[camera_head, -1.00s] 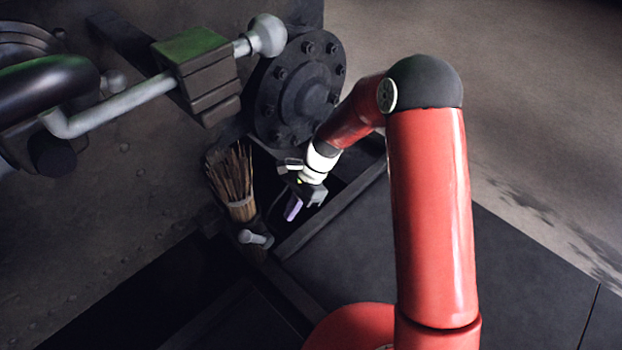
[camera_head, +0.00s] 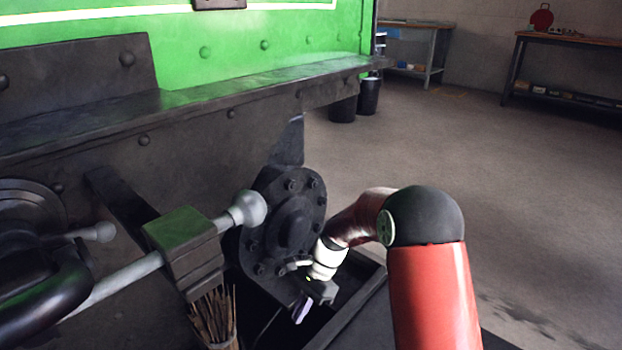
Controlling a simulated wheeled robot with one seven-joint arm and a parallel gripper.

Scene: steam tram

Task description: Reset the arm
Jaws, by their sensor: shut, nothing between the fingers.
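My red arm (camera_head: 432,290) rises at the lower right, bends at a dark round joint and reaches left and down. It ends in a white wrist (camera_head: 326,258) and my gripper (camera_head: 303,309), which points down in front of the lower part of the round bolted flange (camera_head: 290,225). The gripper is small in view; it is shut and no object shows in it. A dark tray-like trough (camera_head: 345,309) lies below and right of it.
A pale rod with a ball end (camera_head: 247,208) and a green-topped block (camera_head: 182,228) stand left of the gripper. The green tram side (camera_head: 290,35) rises behind. Open floor (camera_head: 480,170) lies right, with workbenches (camera_head: 575,40) at the back.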

